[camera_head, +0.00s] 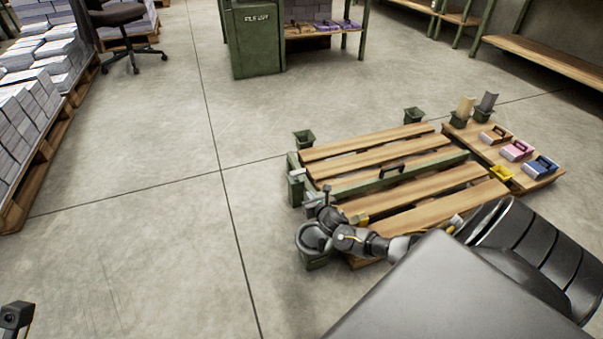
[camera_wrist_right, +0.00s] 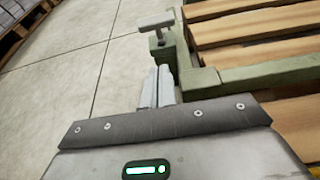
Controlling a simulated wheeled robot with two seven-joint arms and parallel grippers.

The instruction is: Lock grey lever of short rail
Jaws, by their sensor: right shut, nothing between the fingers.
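A grey lever (camera_head: 297,174) sits on the green rail end at the left side of the pallet in the head view. In the right wrist view the same kind of grey lever (camera_wrist_right: 155,21) lies across the top of a green post, beyond my fingertips. A green rail (camera_wrist_right: 262,76) runs to the right from beside my fingers. My right gripper (camera_head: 314,197) is at the pallet's left edge, near the rail end. In the wrist view its two light grey fingers (camera_wrist_right: 157,87) are together and empty, apart from the lever. My arm hides part of the near pallet edge.
A board (camera_head: 480,138) with coloured boxes lies to the right. Paper stacks (camera_head: 40,70) stand at the left. The floor (camera_head: 150,220) left of the pallet is clear.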

